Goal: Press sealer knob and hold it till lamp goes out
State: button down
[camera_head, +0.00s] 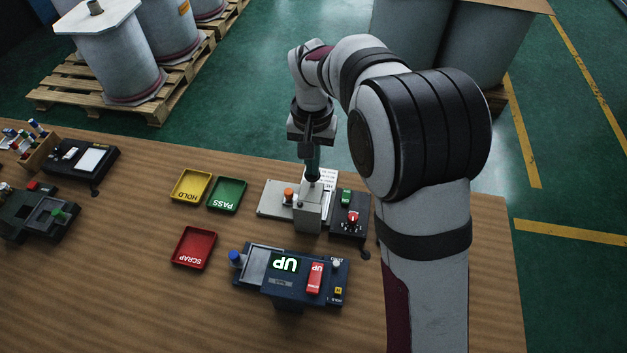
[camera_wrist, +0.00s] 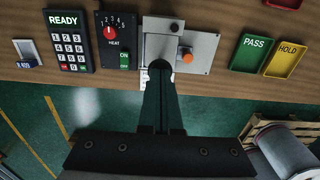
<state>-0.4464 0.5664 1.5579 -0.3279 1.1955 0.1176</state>
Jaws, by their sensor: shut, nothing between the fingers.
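The sealer (camera_head: 308,216) is a pale grey block on a flat metal plate near the table's far edge; it also shows in the wrist view (camera_wrist: 160,48). A bright orange round lamp (camera_head: 289,193) stands on its left side in the head view, and right of the fingers in the wrist view (camera_wrist: 185,55). I cannot tell for sure whether it is lit. My gripper (camera_head: 312,176) points down over the sealer's top with its fingers together and empty, also in the wrist view (camera_wrist: 160,68). The sealer knob is hidden under the fingertips; contact is unclear.
Beside the sealer is a black heat box (camera_head: 350,222) with a red dial and green switch. An UP device (camera_head: 290,275) stands in front. Yellow HOLD (camera_head: 190,187), green PASS (camera_head: 227,194) and red SCRAP (camera_head: 194,247) trays lie left. A READY keypad (camera_wrist: 68,40) shows in the wrist view.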

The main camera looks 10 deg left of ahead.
jog(key=shift+f, duration=1.35)
dwell(1.1)
notch_tip(320, 180, up, 8)
jog(key=shift+f, duration=0.1)
dwell(0.5)
